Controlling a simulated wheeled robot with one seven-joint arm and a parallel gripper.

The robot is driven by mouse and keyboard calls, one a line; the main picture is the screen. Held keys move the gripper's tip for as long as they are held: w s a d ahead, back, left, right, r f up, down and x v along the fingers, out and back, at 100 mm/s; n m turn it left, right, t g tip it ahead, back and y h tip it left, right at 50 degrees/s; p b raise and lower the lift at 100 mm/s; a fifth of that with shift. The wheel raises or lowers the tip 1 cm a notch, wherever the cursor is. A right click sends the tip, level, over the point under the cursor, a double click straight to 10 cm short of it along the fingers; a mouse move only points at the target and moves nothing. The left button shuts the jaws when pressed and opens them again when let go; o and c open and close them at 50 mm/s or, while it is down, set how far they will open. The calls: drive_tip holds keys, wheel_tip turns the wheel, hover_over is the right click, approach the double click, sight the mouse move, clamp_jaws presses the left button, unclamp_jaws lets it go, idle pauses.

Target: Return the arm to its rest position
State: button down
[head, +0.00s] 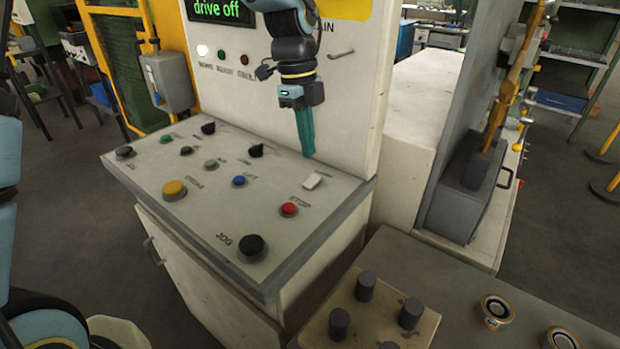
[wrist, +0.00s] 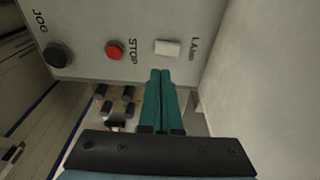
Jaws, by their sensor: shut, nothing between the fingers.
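My gripper (head: 308,154) hangs fingers down over the right rear part of the sloped control desk (head: 225,190) in the head view. Its teal fingers are pressed together with nothing between them. The fingertips are near the white rocker switch (head: 312,181), and I cannot tell the exact gap. In the wrist view the shut gripper (wrist: 160,75) points towards the desk's edge, just below the white switch (wrist: 167,48). The red STOP button (head: 289,209) and black JOG button (head: 252,245) lie nearer the front.
An upright panel (head: 350,90) with a display reading "drive off" stands behind the desk. A wooden block with dark pegs (head: 338,322) sits on a grey bench at the lower right, beside round metal parts (head: 495,309). A yellow frame (head: 90,50) stands at left. Open floor lies at left.

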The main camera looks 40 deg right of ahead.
drive_tip(key=w+a+n+t, duration=0.1)
drive_tip(key=w+a+n, duration=0.6)
drive_tip(key=a, duration=0.4)
drive_tip(key=w+a+n+t, duration=0.1)
drive_tip(key=w+a+n, duration=0.4)
drive_tip(key=a+n, duration=0.5)
drive_tip(key=s+a+n, duration=0.1)
drive_tip(key=a+n, duration=0.6)
drive_tip(key=a, duration=0.3)
drive_tip(key=s+a+f+n+t, duration=0.1)
drive_tip(key=s+a+n, duration=0.1)
drive_tip(key=a+n, duration=0.6)
drive_tip(key=shift+a+f, duration=0.3)
drive_tip(key=shift+a, duration=0.75)
